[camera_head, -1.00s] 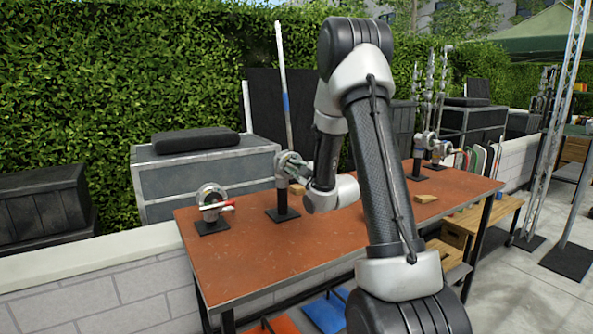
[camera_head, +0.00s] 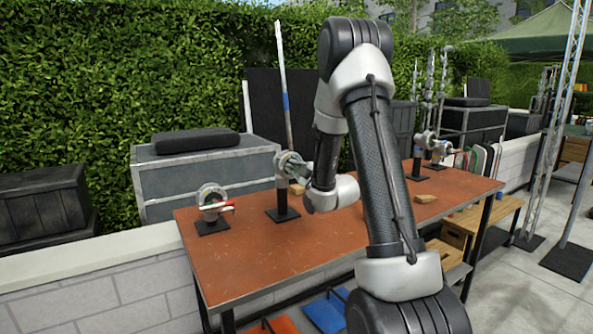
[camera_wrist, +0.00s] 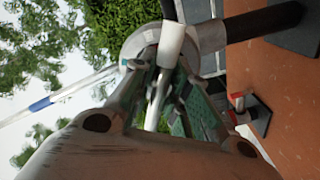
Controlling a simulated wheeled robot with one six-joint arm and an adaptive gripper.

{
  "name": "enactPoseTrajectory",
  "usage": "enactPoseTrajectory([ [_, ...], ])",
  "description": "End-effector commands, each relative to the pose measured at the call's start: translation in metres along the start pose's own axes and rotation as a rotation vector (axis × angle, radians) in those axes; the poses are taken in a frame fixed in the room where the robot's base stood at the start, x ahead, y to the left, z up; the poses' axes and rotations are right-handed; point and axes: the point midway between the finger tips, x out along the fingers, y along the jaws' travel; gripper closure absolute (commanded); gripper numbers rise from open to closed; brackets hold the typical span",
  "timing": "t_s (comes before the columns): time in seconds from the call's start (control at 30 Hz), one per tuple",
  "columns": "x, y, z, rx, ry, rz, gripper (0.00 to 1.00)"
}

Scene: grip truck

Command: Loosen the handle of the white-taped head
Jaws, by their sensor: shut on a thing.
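A grip head (camera_head: 286,163) stands on a black post with a square base, second from the left on the table. It holds a long white pole (camera_head: 284,90) with a blue band, leaning slightly. In the wrist view this head (camera_wrist: 138,42) is a round grey disc, with a white cylindrical part (camera_wrist: 172,45) in front and a whitish section beside the black post. In the head view my gripper (camera_head: 303,172) is partly hidden by my wrist.
Another head (camera_head: 212,198) with a red handle stands at the table's left. More heads (camera_head: 422,146) stand at the back right. Small wooden blocks (camera_head: 425,199) lie on the brown table (camera_head: 240,255). Grey cases and a hedge are behind; the table's front left is clear.

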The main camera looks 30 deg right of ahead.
Motion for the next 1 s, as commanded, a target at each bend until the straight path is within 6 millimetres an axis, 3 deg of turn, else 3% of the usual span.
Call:
enactPoseTrajectory([
  [0.53, 0.000, -0.002, -0.001, -0.005, 0.002, -0.005, 1.00],
  [0.57, 0.000, -0.002, -0.001, -0.005, 0.002, -0.005, 0.78],
  [0.63, 0.000, -0.002, -0.001, -0.005, 0.002, -0.005, 0.65],
  [1.0, -0.018, -0.002, 0.001, -0.003, -0.003, -0.005, 0.64],
])
